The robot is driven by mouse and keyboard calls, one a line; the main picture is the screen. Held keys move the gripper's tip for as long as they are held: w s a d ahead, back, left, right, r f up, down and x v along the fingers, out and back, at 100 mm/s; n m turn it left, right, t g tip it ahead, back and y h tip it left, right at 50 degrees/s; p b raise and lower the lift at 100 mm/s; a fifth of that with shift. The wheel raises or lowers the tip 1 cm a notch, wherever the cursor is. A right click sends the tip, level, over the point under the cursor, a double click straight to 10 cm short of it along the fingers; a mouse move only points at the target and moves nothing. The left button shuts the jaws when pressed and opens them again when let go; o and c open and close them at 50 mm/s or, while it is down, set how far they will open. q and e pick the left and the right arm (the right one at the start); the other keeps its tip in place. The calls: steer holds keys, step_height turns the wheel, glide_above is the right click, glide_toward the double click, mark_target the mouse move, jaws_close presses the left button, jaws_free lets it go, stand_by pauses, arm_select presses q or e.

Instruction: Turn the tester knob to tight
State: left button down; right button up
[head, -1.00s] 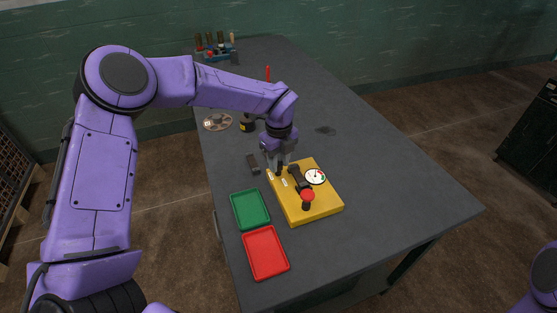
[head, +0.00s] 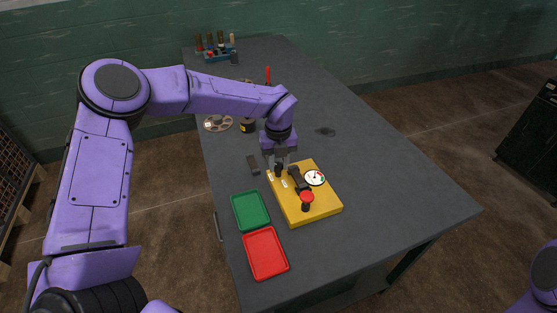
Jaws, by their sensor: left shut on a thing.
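The tester is a yellow box (head: 318,212) on the dark table, with a round white gauge (head: 315,177) on top. My left gripper (head: 279,171) points down at the far left corner of the box and is shut on the small dark knob (head: 279,173) there. The fingers hide most of the knob, so I cannot read its setting. Two small white labels (head: 284,184) lie in front of it. A black lever part (head: 295,177) and a red-topped post (head: 307,196) are also on the box. My right gripper is out of view; only a bit of that arm shows at the lower right.
A green tray (head: 250,211) and a red tray (head: 265,253) lie left of the tester. A small dark block (head: 253,164), a reel-like disc (head: 217,122) and a tool rack (head: 215,53) are farther back. The right side of the table is clear.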

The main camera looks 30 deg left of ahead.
mark_target(277, 166)
arm_select(q)
steer(key=m+p, duration=0.2)
steer(key=m, duration=0.3)
steer(key=shift+a, duration=0.15)
steer(key=shift+m+p, duration=0.5)
steer(key=shift+m, duration=1.3)
steer(key=shift+f, duration=0.1)
steer(key=c, duration=0.8)
jaws_free()
step_height(277, 166, up, 10)
steer(key=shift+r+b, duration=0.25)
steer(key=shift+b, duration=0.6)
steer(key=shift+r, duration=0.1)
